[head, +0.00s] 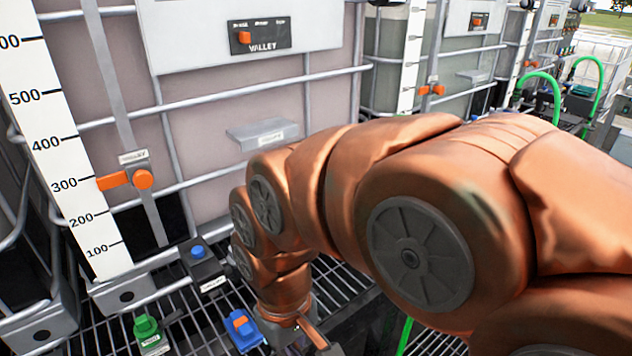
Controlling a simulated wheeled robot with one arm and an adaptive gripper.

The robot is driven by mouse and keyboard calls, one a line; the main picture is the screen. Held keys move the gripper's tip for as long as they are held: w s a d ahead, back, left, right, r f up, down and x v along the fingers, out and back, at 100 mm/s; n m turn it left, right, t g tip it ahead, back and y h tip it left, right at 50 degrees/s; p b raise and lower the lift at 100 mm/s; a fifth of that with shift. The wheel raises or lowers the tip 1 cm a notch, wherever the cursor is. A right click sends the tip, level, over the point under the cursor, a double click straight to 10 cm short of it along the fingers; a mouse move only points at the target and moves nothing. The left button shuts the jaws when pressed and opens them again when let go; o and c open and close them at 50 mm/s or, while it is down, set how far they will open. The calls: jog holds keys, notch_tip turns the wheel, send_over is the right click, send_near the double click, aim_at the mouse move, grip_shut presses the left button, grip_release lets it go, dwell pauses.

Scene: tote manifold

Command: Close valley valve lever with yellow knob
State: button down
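The valley tote carries a panel marked VALLEY (262,37) with a small orange switch. A smaller VALLEY tag (133,157) sits above an orange handle with a round orange knob (142,179) on an upright grey bar. Below, on the grating, stand a blue fitting with an orange piece on top (240,323), a green fitting (148,332) and a dark box with a blue button (198,253). I see no clearly yellow knob. My gripper (318,338) is at the bottom edge, right of the blue fitting; its fingers are mostly cut off.
My copper-coloured arm covers the right and lower middle. A white level scale (62,170) stands at the left. Metal cage bars (210,97) cross the tote's front. More totes and green hoses (556,90) are at the back right. Open grating (185,335) lies below.

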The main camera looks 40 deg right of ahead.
jog(key=w+d+r+n+t+y, duration=0.1)
jog(key=w+r, duration=0.2)
jog(key=w, duration=0.5)
jog(key=w+d+r+t, duration=0.1)
jog(key=w+d+r, duration=0.15)
jog(key=w, duration=0.55)
jog(key=w+d+r+t+b, duration=0.1)
jog(key=w+d+r, duration=0.2)
jog(key=w+d, duration=0.8)
jog(key=w+d+f+m+t+h+b, duration=0.1)
jog(key=w+d, duration=0.3)
jog(key=d, duration=1.1)
jog(key=w+d+f+m+t, duration=0.15)
jog(key=w+d, duration=0.25)
jog(key=d, duration=1)
jog(key=shift+n, duration=0.45)
jog(key=shift+s+d+f+p, duration=0.1)
jog(key=shift+f+p, duration=0.8)
jog(key=shift+f, duration=1.65)
jog(key=shift+d+f+p, duration=0.1)
jog(key=shift+f+p, duration=0.75)
jog(key=shift+f, duration=1.7)
jog(key=shift+s+a+b, duration=0.1)
jog(key=shift+a+b, duration=0.05)
jog(key=shift+b, duration=0.2)
